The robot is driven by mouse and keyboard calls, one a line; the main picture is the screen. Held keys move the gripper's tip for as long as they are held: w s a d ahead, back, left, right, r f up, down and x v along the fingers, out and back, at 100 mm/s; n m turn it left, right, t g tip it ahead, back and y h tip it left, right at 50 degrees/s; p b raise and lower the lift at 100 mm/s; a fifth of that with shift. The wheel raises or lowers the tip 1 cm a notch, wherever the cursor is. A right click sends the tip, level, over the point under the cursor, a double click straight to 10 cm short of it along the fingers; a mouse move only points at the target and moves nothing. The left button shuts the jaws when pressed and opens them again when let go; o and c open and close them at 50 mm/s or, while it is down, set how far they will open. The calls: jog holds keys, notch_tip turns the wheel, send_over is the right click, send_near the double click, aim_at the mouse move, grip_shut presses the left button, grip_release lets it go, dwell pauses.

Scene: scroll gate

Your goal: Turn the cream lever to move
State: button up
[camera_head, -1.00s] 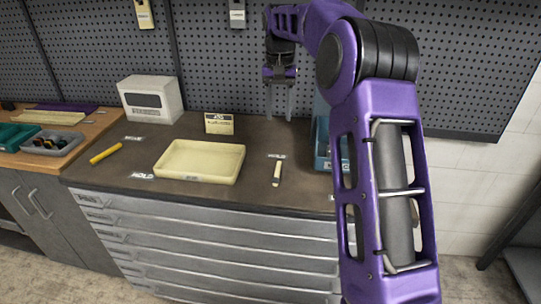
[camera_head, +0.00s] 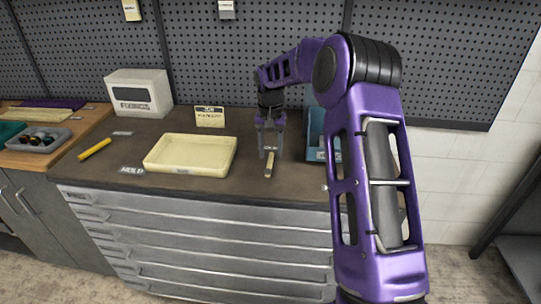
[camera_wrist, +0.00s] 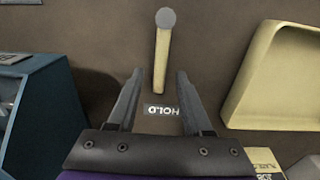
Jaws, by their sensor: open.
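The cream lever (camera_head: 270,167) lies on the dark bench top, right of the cream tray. In the wrist view the lever (camera_wrist: 160,62) is a narrow cream bar with a round grey end at the top. My gripper (camera_head: 269,153) is above the bench at the far end of the lever. In the wrist view my gripper (camera_wrist: 158,75) is open and empty, its fingers either side of the lever's lower end, apart from it.
A cream tray (camera_head: 150,167) stands left of the lever. A blue bin (camera_head: 315,140) stands close on the right. A small cream sign (camera_head: 209,117), a white box (camera_head: 139,92) and a yellow bar (camera_head: 94,149) are further left. A perforated wall (camera_head: 240,60) rises behind.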

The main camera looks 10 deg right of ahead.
jog(key=shift+f, duration=0.65)
grip_shut()
dwell(1.0)
